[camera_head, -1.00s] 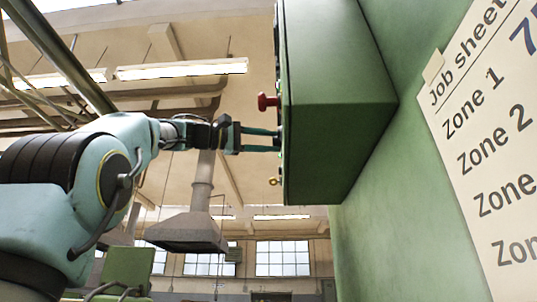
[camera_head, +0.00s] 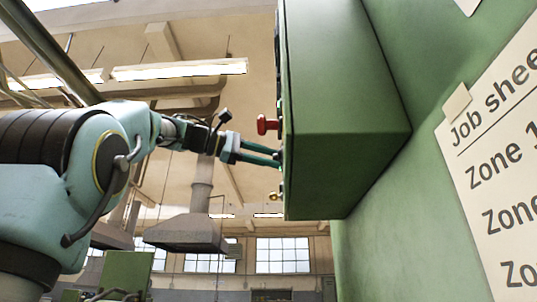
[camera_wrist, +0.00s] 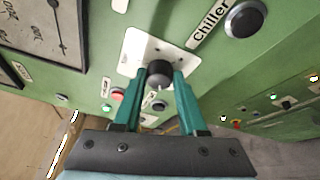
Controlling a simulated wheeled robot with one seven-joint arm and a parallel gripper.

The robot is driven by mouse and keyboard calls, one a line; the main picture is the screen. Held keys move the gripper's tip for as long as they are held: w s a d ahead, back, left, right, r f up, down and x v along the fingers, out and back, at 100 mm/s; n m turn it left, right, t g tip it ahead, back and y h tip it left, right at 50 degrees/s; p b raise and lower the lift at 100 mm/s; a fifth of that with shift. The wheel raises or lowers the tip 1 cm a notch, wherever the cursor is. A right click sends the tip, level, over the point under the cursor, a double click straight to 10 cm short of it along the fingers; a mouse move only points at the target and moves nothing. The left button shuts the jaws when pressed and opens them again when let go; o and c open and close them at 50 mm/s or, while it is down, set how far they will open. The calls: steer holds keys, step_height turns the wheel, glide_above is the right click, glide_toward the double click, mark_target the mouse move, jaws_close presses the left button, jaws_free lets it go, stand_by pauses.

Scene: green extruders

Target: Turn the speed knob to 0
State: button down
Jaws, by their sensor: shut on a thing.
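A dark round knob (camera_wrist: 159,73) with a light pointer mark sits on a white plate (camera_wrist: 133,56) in the wrist view. I cannot read a speed label or the setting. My gripper (camera_wrist: 162,80) has its teal fingers shut on this knob, one on each side. In the head view my gripper (camera_head: 279,158) reaches the left face of the green control box (camera_head: 350,165). The knob is hidden there because that face is seen edge-on.
A red mushroom button (camera_head: 267,125) sticks out just above my fingers, and a small brass-coloured part (camera_head: 275,196) is below. A job sheet (camera_head: 500,170) hangs at right.

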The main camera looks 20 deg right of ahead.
stand_by(0.3)
steer(key=shift+c, duration=2.3)
jaws_free()
steer(key=a+b, duration=0.2)
steer(key=a, duration=0.8)
steer(key=shift+w+a+r, duration=0.2)
steer(key=shift+a+r, duration=0.2)
steer(key=shift+r, duration=0.05)
steer(key=shift+w, duration=0.1)
